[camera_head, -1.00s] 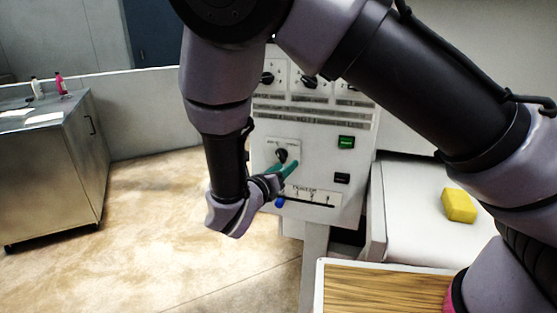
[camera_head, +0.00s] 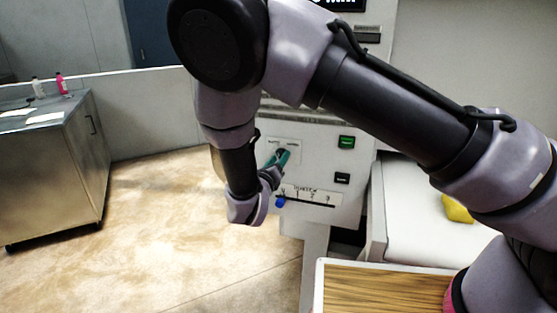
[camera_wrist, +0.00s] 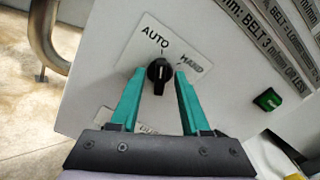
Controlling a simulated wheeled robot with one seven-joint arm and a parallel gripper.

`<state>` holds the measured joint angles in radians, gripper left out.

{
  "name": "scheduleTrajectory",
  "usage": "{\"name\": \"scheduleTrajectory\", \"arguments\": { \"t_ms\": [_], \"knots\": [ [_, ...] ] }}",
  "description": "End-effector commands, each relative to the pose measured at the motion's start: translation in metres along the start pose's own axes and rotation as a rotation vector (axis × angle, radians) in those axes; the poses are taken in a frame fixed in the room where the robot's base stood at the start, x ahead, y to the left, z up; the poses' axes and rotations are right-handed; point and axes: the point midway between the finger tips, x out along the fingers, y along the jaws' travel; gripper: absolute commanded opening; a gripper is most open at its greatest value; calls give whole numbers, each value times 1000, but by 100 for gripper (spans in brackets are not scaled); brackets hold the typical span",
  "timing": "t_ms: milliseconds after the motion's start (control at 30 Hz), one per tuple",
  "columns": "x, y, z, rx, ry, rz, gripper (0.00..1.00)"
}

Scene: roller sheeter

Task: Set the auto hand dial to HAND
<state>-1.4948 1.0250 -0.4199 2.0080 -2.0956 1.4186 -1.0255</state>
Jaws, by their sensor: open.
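The auto hand dial is a black knob (camera_wrist: 159,72) on a white plate (camera_wrist: 150,43) labelled AUTO and HAND in the wrist view. Its white pointer line is nearly upright in that view, aimed toward the AUTO side rather than at HAND. My gripper (camera_wrist: 158,82) is open, with one teal finger on each side of the knob. Whether the fingers touch it I cannot tell. In the head view, my gripper (camera_head: 279,158) is at the panel and largely covers the dial.
A green button (camera_head: 346,142) and a black button (camera_head: 342,178) sit right of the dial. A slider with a blue knob (camera_head: 281,202) lies below. A yellow block (camera_head: 457,209) rests on the white surface at right. A metal cabinet (camera_head: 50,170) stands left.

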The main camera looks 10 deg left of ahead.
Motion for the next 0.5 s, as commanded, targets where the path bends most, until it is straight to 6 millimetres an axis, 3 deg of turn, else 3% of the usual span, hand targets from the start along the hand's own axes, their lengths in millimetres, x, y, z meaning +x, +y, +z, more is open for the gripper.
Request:
{"name": "scheduleTrajectory", "arguments": {
  "t_ms": [267, 400, 500],
  "knots": [
    [2, 0, 0, 0, 0, 1, 46],
    [2, 0, 0, 0, 0, 1, 0],
    [2, 0, 0, 0, 0, 1, 0]
  ]
}}
